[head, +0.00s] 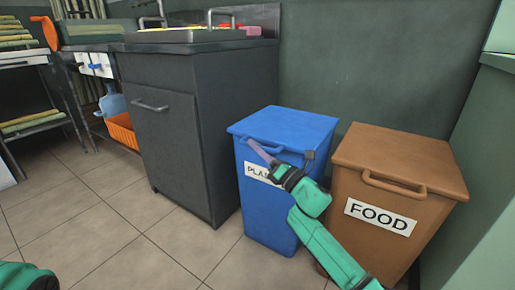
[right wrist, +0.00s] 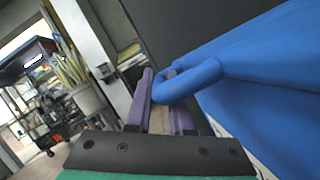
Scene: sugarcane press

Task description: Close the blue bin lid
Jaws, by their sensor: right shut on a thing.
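The blue bin (head: 264,210) stands on the floor beside the dark cabinet, with a white label on its front that is partly covered by my right arm. Its blue lid (head: 290,123) lies flat on top and looks closed. My right gripper (head: 262,150) is at the front handle of the lid. In the right wrist view the purple fingers of my right gripper (right wrist: 158,95) are around the blue handle (right wrist: 192,82) and shut on it. Part of my left arm shows at the lower left in the head view, but its gripper is out of view.
A brown bin (head: 400,180) marked FOOD stands close to the right of the blue bin. The dark cabinet (head: 170,140) with a sink stands close to the left. The tiled floor (head: 130,235) in front is clear.

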